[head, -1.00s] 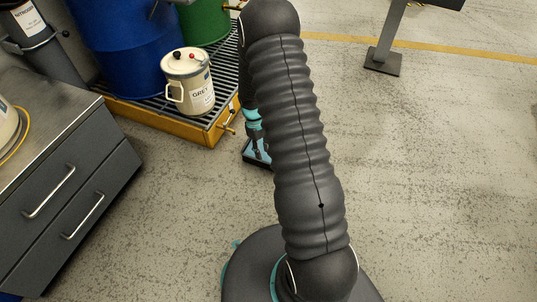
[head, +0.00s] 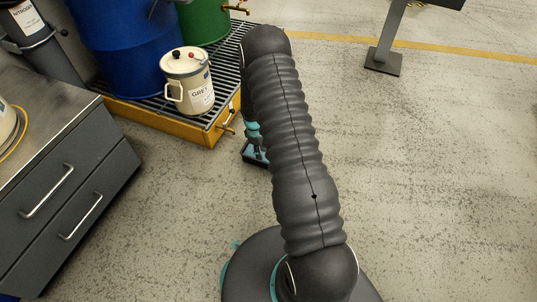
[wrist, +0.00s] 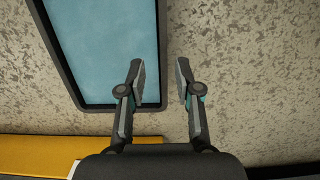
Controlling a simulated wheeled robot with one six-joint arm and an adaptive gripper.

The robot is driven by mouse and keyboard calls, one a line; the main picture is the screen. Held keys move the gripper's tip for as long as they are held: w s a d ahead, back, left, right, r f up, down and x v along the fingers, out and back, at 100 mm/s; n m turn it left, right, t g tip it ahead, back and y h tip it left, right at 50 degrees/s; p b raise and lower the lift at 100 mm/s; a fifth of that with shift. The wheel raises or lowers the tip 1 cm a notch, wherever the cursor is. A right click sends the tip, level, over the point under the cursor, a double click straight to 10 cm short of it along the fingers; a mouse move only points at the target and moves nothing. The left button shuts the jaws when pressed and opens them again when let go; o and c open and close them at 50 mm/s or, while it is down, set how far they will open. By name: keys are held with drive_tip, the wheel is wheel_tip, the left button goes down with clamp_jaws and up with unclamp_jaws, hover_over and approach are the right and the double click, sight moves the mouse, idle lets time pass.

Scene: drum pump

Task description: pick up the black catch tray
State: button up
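The black catch tray (wrist: 162,42) lies on the floor, a dark rim around a light blue inside. In the wrist view it fills the upper left. My gripper (wrist: 160,72) is open over the tray's right rim, with the left finger over the blue inside and the right finger over the bare floor. The rim runs between the two fingers; I cannot tell how far below the fingertips it is.
The yellow sump pallet (head: 196,131) with its grating stands just left of the tray and carries a cream GREY can (head: 197,92), a blue drum (head: 125,50) and a green drum (head: 202,20). A grey drawer cabinet (head: 65,190) is at left.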

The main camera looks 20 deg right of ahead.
drive_tip(key=shift+s+f+b, duration=0.15)
drive_tip(key=shift+f+b, duration=0.3)
drive_tip(key=shift+f, duration=2.5)
clamp_jaws()
